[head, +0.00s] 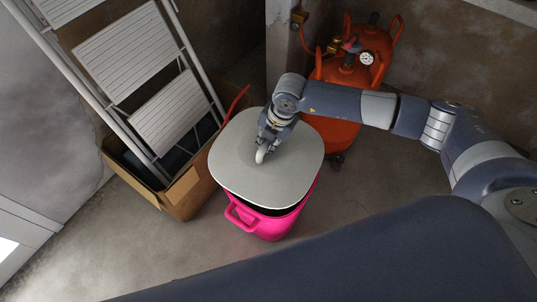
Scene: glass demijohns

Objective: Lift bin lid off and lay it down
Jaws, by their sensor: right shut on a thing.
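A pink bin (262,222) with a handle on its front left side stands on the floor in the middle of the head view. Its grey, rounded-square lid (236,165) lies over the top. A dark gap shows between the lid's near edge and the bin's rim, so the lid sits raised or tilted there. My right gripper (262,153) points down at the lid's middle and is shut on a small pale part there, which looks like the lid's knob. The gripper hides most of that part. My left gripper is not in view.
A cardboard box (183,194) holding a white folding ladder (128,55) stands close on the left. An orange tank (335,128) with a gauge and valves stands behind on the right. Bare floor (155,245) lies in front and to the left.

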